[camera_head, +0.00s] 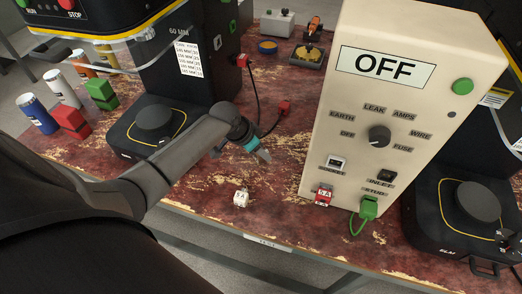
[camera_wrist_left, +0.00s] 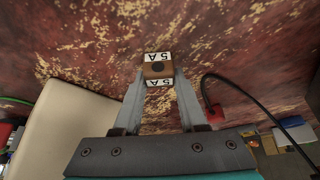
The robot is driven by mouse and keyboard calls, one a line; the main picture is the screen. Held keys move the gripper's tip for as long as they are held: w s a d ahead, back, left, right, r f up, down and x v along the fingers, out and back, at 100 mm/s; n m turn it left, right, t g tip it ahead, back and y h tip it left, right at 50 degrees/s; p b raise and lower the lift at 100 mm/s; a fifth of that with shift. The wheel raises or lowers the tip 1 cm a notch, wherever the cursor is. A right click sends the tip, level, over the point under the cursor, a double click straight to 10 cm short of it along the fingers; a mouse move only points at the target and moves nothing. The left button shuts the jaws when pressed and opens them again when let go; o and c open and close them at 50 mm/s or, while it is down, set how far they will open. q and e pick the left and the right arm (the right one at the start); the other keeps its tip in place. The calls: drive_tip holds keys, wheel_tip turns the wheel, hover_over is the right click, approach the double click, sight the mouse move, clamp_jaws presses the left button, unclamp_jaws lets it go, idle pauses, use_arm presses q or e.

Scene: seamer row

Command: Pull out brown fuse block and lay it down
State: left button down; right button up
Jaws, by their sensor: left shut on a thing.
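My left gripper (camera_head: 262,156) is above the worn red table, to the left of the tester. In the left wrist view its fingers (camera_wrist_left: 158,82) are shut on a brown fuse block (camera_wrist_left: 158,69) with white 5 A labels and a dark round spot. The block is held at the fingertips, with the table behind it; I cannot tell how high above the table it is. In the head view the block is not clearly seen. My right gripper is not in view.
The beige tester (camera_head: 410,100), reading OFF, has a red 5 A block (camera_head: 323,195) and a green plug (camera_head: 369,207) low on its front. A small white object (camera_head: 241,198) lies near the table's front edge. A red plug (camera_head: 283,107) with a black cable lies behind the gripper.

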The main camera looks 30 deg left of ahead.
use_arm(q)
drive_tip(key=shift+c, duration=1.9)
unclamp_jaws()
drive_tip(key=shift+r, duration=0.1)
drive_tip(key=p+v, duration=0.5)
drive_tip(key=v, duration=1)
drive_tip(key=shift+p, duration=0.35)
drive_tip(key=shift+a, duration=0.1)
